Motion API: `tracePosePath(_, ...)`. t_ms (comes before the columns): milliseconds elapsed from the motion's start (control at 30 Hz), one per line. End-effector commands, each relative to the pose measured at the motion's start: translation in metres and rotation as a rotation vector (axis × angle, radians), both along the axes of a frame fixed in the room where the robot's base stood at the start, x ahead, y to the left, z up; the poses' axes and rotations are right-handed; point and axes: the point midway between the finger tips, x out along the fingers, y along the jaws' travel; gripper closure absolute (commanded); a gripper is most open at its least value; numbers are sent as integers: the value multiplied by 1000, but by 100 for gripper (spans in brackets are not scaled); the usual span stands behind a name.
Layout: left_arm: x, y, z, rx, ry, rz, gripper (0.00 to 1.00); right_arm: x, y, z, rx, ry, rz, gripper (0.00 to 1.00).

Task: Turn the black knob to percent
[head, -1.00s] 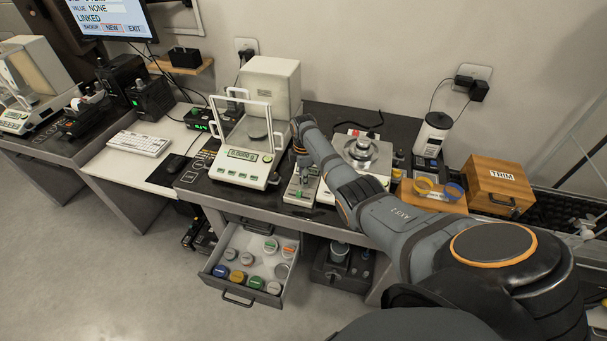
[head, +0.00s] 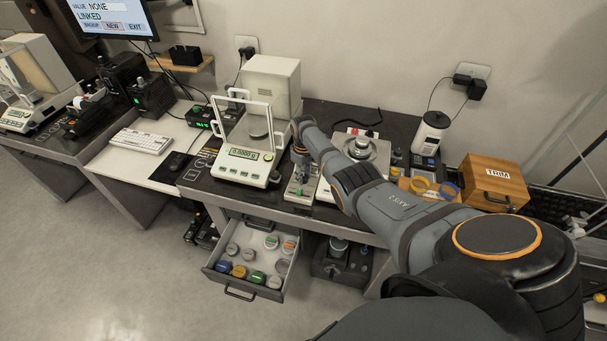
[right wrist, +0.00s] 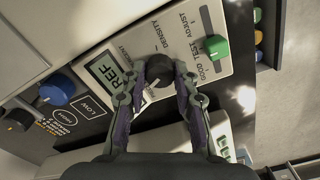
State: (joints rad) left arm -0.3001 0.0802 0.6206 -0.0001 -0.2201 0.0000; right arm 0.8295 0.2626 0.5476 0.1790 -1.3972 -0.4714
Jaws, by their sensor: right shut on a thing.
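The black knob (right wrist: 157,76) sits on a light panel in the right wrist view, beside a small display (right wrist: 109,75) that reads REF. The lettering DENSITY is printed by the knob. My right gripper (right wrist: 161,75) is shut on the knob, one finger on each side. In the head view my right gripper (head: 299,168) reaches down onto the small grey device (head: 300,190) and hides the knob there. My left gripper is not in view.
A green knob (right wrist: 216,46) stands on the same panel by TEST and ADJUST. A blue knob (right wrist: 57,91) is at the left. In the head view a balance (head: 241,168) stands left of the device, and an open drawer (head: 273,294) sits below.

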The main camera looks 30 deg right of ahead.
Motion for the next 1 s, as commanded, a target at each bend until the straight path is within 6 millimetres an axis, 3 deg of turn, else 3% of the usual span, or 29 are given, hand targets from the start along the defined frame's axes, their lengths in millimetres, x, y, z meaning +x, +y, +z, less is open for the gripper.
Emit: tracePosePath(1000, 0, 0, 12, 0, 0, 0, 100, -1, -1, 0, 0, 1, -892, 100)
